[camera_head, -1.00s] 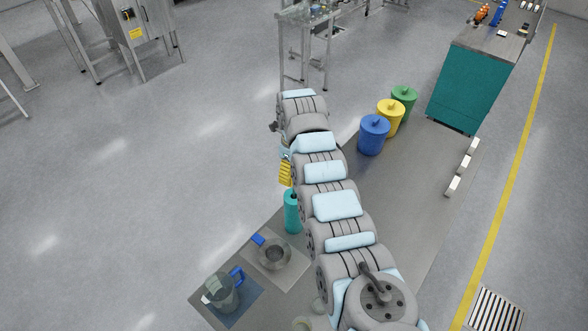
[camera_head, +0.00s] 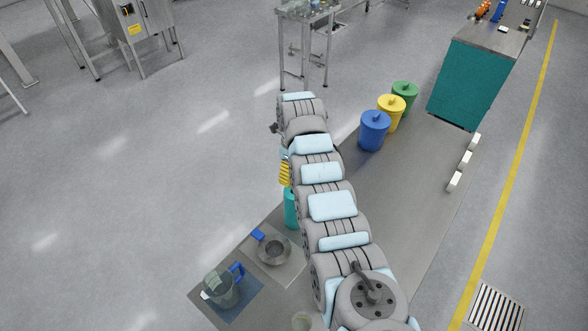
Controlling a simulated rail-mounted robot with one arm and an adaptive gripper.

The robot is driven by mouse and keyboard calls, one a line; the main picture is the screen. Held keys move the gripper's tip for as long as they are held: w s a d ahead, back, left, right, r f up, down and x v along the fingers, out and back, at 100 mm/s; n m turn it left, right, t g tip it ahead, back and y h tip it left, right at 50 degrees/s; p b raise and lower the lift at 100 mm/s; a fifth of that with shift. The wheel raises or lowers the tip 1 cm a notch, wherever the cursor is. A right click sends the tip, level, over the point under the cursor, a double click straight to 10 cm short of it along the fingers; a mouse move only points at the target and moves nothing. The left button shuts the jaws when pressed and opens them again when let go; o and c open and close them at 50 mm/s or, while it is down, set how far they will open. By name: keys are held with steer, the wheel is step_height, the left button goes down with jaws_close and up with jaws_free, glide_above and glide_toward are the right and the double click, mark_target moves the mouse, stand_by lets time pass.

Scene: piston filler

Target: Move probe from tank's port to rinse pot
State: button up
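My arm reaches from the lower right up to the middle of the view and hides much of what lies under it. My gripper's fingers do not show; they are hidden by the arm's far end, where only a small dark part sticks out at the left. I cannot make out the probe, the tank or its port. A round steel pot (camera_head: 273,250) with a blue handle stands on a grey mat left of my arm; it may be the rinse pot, but I cannot be sure.
A clear jug (camera_head: 222,291) with a blue handle stands on a blue mat. A teal cylinder (camera_head: 291,209) and a yellow ribbed thing (camera_head: 285,173) are partly behind my arm. Blue (camera_head: 375,132), yellow (camera_head: 390,115) and green (camera_head: 404,98) lidded bins stand at right.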

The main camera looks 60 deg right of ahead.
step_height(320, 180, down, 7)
steer(key=b, duration=0.3)
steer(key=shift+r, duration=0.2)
stand_by(0.8)
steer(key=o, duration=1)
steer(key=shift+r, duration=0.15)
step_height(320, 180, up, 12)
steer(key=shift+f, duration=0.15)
stand_by(0.8)
